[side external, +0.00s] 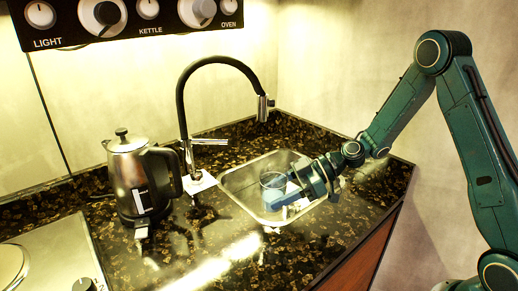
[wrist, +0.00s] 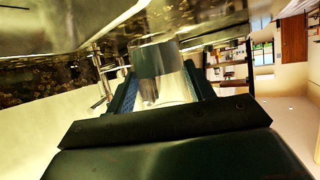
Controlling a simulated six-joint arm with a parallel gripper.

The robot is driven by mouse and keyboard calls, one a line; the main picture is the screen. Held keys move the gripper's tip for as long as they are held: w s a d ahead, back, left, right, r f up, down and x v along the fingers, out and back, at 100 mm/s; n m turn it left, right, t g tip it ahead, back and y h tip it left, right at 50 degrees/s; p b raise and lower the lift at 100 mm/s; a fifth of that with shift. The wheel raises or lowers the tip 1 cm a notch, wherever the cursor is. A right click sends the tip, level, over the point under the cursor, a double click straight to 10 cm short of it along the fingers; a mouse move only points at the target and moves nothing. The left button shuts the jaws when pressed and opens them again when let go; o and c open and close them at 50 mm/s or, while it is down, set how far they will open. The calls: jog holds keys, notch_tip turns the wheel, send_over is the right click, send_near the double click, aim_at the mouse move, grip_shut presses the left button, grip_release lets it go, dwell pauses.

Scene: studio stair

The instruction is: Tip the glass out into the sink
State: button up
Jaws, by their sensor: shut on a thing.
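The clear glass (side external: 272,181) is over the metal sink (side external: 239,189) on the counter's right side. My gripper (side external: 296,189) is shut on the glass, reaching in from the right. In the wrist view the glass (wrist: 156,62) sits between the two fingers (wrist: 160,92), with a darker band across its far part. I cannot tell its exact tilt or whether liquid is in it. The gripper hides part of the sink and of the glass.
A black gooseneck tap (side external: 181,110) stands behind the sink at its left. A steel kettle (side external: 134,180) stands left of the tap. A hob (side external: 45,262) is at the lower left. A knob panel (side external: 130,18) is above. The front counter is clear.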

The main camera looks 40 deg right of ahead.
aim_at(266, 195)
jog(key=shift+w+a+f+m+t+h, duration=0.45)
jog(key=shift+w+m+t, duration=0.2)
jog(key=shift+w, duration=0.1)
jog(key=shift+w+a+f+m+t+h, duration=0.35)
jog(key=shift+w+a+f+m+t, duration=0.15)
jog(key=shift+w+m, duration=0.2)
jog(key=shift+w+a+f+m+t+h, duration=0.15)
jog(key=shift+w+m+t+h, duration=0.2)
jog(key=shift+w+m, duration=0.05)
jog(key=shift+w+a+f+m+t+h, duration=0.15)
jog(key=shift+w+m+t+h, duration=0.15)
jog(key=shift+w+m+h, duration=0.1)
jog(key=shift+w+a+m+t+h, duration=0.35)
jog(key=shift+w+m+t+h, duration=0.25)
jog(key=shift+w+m+h, duration=0.35)
jog(key=shift+w+r+m+t+h, duration=0.1)
jog(key=shift+w+m+t+h, duration=0.1)
jog(key=shift+m+t+h, duration=0.45)
jog(key=s+d+f+m+h, duration=0.1)
jog(key=d+m+h, duration=0.3)
jog(key=d, duration=0.2)
jog(key=shift+s+d+f+h, duration=0.15)
jog(key=shift+s+h, duration=0.2)
jog(key=shift+m, duration=0.25)
